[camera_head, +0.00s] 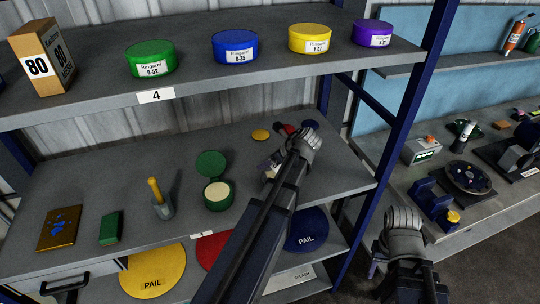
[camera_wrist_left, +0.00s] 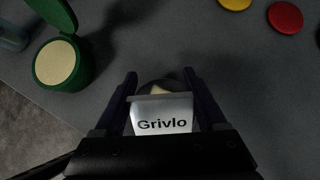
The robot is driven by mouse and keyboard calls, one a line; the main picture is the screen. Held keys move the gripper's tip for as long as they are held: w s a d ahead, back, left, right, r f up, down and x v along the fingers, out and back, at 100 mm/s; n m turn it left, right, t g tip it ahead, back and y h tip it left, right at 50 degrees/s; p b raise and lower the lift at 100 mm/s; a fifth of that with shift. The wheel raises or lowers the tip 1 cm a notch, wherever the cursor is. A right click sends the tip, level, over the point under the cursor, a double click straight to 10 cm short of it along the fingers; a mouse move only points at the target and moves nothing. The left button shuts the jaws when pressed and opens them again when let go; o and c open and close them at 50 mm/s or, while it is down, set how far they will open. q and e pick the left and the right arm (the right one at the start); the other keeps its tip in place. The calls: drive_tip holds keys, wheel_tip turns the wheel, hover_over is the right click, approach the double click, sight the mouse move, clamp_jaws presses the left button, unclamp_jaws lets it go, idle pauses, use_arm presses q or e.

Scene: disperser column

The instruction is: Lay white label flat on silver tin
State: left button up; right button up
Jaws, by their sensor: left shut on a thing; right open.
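My left gripper (camera_wrist_left: 165,85) is shut on the white label (camera_wrist_left: 162,113), which reads "Grivlo" and lies between the two dark fingers in the left wrist view. A round rim that looks like the silver tin (camera_wrist_left: 158,83), with something cream inside, shows just beyond the label's upper edge; the label hides the rest. I cannot tell whether label and tin touch. In the head view my left gripper (camera_head: 268,165) is over the middle shelf, and its hand and arm mostly hide the label and tin. My right gripper (camera_head: 375,266) is open and empty, low at right, beside the shelf.
On the middle shelf (camera_head: 110,180) stand an open green tin (camera_head: 218,197), a mortar with pestle (camera_head: 162,206), a green block (camera_head: 111,228) and a brown board (camera_head: 59,228). Yellow (camera_head: 261,135) and red discs lie behind. A blue post (camera_head: 400,130) rises at right.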

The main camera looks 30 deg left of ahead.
sight(268, 171)
use_arm(q)
drive_tip(key=shift+a+f+h, duration=0.15)
drive_tip(key=shift+f+h, duration=0.45)
drive_tip(key=shift+f, duration=0.05)
drive_tip(key=shift+f+h+b, duration=0.3)
drive_tip(key=shift+f+b, duration=1.2)
drive_tip(key=shift+f, duration=0.35)
drive_tip(key=o, duration=1.3)
drive_tip(key=shift+c, duration=0.2)
drive_tip(key=p+v, duration=0.6)
drive_tip(key=v, duration=0.1)
drive_tip(key=shift+w+r, duration=0.1)
drive_tip(key=shift+r, duration=0.15)
drive_tip(key=shift+d+r+p, duration=0.2)
drive_tip(key=shift+d+p, duration=0.1)
drive_tip(key=shift+p, duration=0.05)
